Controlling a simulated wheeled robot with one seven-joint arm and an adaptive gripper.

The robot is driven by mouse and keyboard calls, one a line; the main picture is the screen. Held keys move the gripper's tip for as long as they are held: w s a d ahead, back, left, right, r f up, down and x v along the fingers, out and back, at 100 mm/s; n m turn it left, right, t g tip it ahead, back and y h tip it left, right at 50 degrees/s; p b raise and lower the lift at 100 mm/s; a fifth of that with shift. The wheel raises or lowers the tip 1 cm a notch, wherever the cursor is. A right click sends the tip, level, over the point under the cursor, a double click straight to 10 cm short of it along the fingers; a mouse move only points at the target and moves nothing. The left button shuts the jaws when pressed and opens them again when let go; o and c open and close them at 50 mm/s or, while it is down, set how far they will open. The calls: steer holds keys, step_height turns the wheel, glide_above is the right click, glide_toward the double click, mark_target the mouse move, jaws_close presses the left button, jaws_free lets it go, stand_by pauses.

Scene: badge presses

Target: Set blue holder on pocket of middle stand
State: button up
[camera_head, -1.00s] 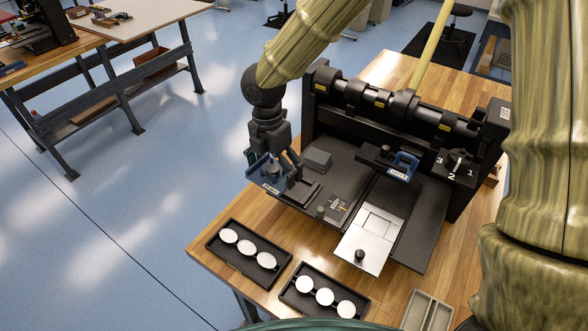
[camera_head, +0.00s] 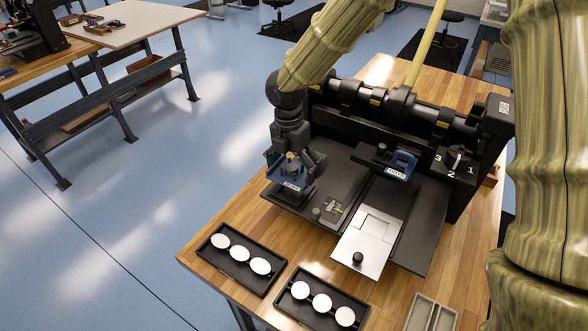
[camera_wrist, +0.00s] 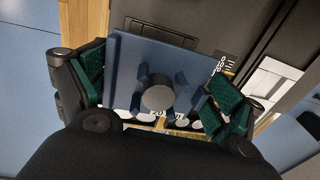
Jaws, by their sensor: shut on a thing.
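My gripper (camera_head: 290,164) is shut on a blue holder (camera_head: 284,182), at the left part of the black press in the head view. In the wrist view, the blue holder (camera_wrist: 133,70) has a round dark knob on top and lies between the green-padded fingers of my gripper (camera_wrist: 160,98). A dark stand (camera_head: 298,196) shows beneath the holder in the head view. In the wrist view a dark raised rim (camera_wrist: 165,30) shows past the holder's edge. The holder hides any pocket below, and I cannot tell whether it touches the stand.
Another blue holder (camera_head: 401,166) sits at the press's right side. A numbered dial (camera_head: 456,158) is farther right. A silver plate (camera_head: 364,243) with a black knob lies in front. Two black trays (camera_head: 226,263) (camera_head: 301,312) hold white discs. A grey bin (camera_head: 431,314) stands front right.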

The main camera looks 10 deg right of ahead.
steer(key=shift+f+b, duration=2.15)
steer(key=shift+f, duration=0.55)
steer(key=o, duration=1.1)
steer(key=shift+c, duration=0.2)
steer(key=r, duration=1.2)
steer(key=shift+w+a, duration=0.25)
steer(key=shift+w, duration=0.1)
